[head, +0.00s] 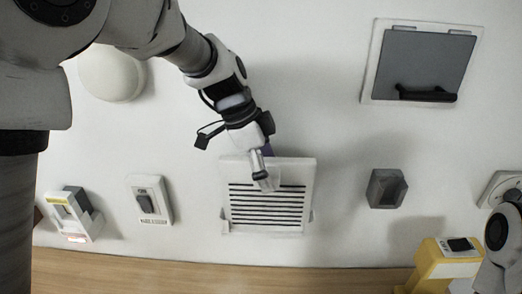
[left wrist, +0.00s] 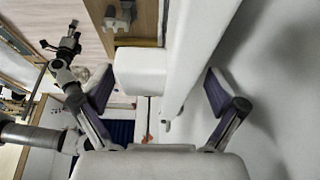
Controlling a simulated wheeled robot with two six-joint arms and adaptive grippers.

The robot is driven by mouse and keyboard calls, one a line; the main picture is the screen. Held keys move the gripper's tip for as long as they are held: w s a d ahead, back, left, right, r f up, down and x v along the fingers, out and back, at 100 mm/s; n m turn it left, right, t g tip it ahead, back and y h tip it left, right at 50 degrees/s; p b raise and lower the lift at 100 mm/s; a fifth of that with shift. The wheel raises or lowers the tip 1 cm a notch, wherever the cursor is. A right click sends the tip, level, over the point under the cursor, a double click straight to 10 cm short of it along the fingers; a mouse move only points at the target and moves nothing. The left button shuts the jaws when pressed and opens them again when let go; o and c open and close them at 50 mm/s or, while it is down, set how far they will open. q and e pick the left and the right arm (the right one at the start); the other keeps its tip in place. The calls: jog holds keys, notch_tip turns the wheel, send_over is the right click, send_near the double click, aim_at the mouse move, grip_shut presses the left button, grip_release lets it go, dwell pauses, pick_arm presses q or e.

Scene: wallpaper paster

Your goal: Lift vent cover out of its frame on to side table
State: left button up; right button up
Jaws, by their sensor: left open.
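The white vent cover (head: 293,172), with dark horizontal slats, is on the wall in the middle of the head view. Small white frame pieces show at its lower corners; I cannot tell how far it sits in the frame. My left gripper (head: 264,168) is at its upper edge and hides part of it. In the left wrist view my left gripper (left wrist: 160,92) is open, its purple-padded fingers on either side of a white edge (left wrist: 195,50), likely the cover's. Contact is unclear. My right gripper (left wrist: 70,38) is small in that view, its jaws unclear. I cannot identify the side table.
On the wall are a grey panel with a dark handle (head: 425,65), a white dome (head: 110,74), a switch (head: 146,201), a grey box (head: 386,188) and a white-yellow device (head: 72,216). A yellow device (head: 440,262) stands lower right. A wooden strip (head: 220,279) runs along the bottom.

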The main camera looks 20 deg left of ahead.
pick_arm(q)
jog(key=shift+w+f, duration=0.1)
jog(key=shift+f, duration=0.05)
jog(key=shift+s+r, duration=0.2)
jog(key=shift+s, duration=0.25)
jog(key=shift+c, duration=0.7)
jog(key=shift+s, duration=0.15)
jog(key=c, duration=1.1)
jog(key=shift+c, duration=0.5)
jog(key=shift+o, duration=1.4)
jog(key=c, duration=0.3)
jog(key=shift+w+r+p, duration=0.35)
jog(key=shift+r+p, duration=0.15)
jog(key=shift+r, duration=0.15)
jog(key=shift+s+r+p, duration=0.15)
jog(key=shift+r+p, duration=0.25)
jog(key=shift+r, duration=0.25)
jog(key=shift+r+p, duration=1.2)
jog(key=shift+r, duration=0.6)
